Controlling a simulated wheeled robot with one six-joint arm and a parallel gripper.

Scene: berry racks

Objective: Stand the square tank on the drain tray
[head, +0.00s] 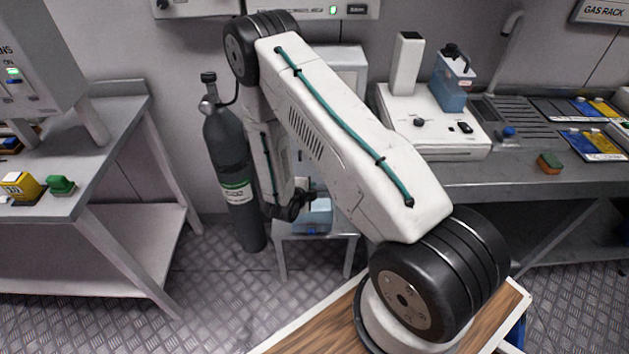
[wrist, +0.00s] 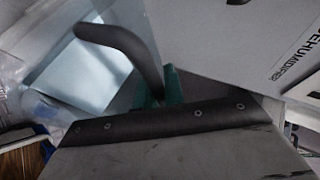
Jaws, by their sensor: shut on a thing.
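The square tank (head: 313,217) is a pale blue, see-through box low down behind my arm, at a small grey stand. My gripper (head: 299,204) is dark, at the tank's upper left, and shut on it. My arm hides part of the tank. In the wrist view the tank's clear walls (wrist: 75,80) fill the upper left, with a dark curved bar across them and a bit of green beside it. The exact grip is hard to make out. The drain tray (head: 505,118) is a grey ribbed surface on the right bench, below a tap, with a small blue item on it.
A white dehumidifier panel (wrist: 240,45) is close by in the wrist view. A dark gas cylinder (head: 230,165) stands left of my arm. A white device (head: 430,130) bearing another blue tank (head: 453,82) sits left of the tray. A sponge (head: 549,163) lies in front.

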